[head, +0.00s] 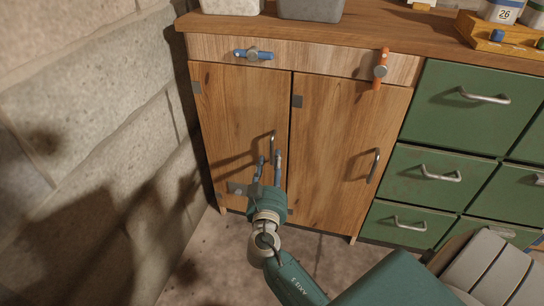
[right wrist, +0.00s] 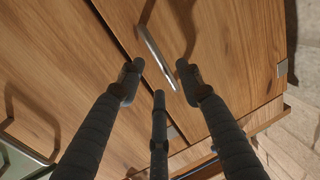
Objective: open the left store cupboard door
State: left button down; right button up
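The left store cupboard door (head: 235,115) is wooden and shut in the head view, flush with the front. Its grey bar handle (head: 273,142) stands upright near its right edge. My right gripper (head: 269,160) reaches up from below, with its fingers at the lower end of this handle. In the right wrist view the handle (right wrist: 155,56) lies just beyond the spread fingertips (right wrist: 160,72). The fingers are open, with nothing held between them; contact with the handle cannot be told. The door (right wrist: 235,55) fills the right of that view. My left gripper is not in view.
The right cupboard door (head: 335,150) is shut beside it. A blue turn handle (head: 253,54) and an orange one (head: 381,68) sit on the strip above. Green drawers (head: 430,175) stand to the right. A block wall (head: 85,120) is close on the left.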

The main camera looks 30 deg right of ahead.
jog(key=x, duration=0.4)
jog(key=shift+s, duration=0.1)
grip_shut()
